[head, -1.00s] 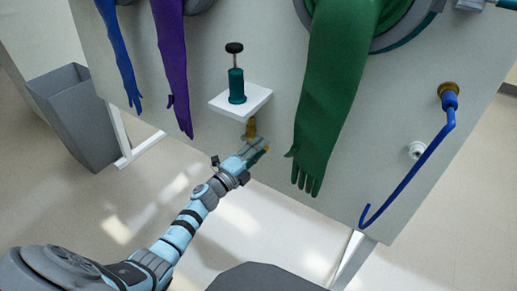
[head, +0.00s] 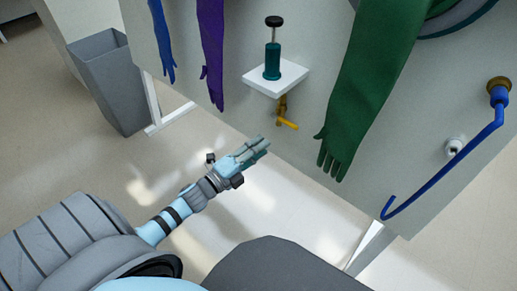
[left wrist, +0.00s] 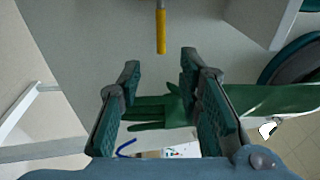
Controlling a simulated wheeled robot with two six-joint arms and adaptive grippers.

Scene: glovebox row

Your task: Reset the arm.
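My left gripper (head: 252,150) is in the head view, in front of the white panel and below its small shelf. In the left wrist view its two fingers (left wrist: 160,70) stand apart with nothing between them. A brass valve with a yellow handle (head: 288,124) is under the shelf, above and to the right of my gripper. The handle also shows in the left wrist view (left wrist: 161,32), beyond the fingertips and apart from them. My right gripper is not in view.
The shelf (head: 258,84) holds a teal pump bottle (head: 272,62). A green glove (head: 365,80), a purple glove (head: 211,50) and a blue glove (head: 161,40) hang from the panel. A blue hooked pipe (head: 455,160) is at right, a grey bin (head: 112,85) at left.

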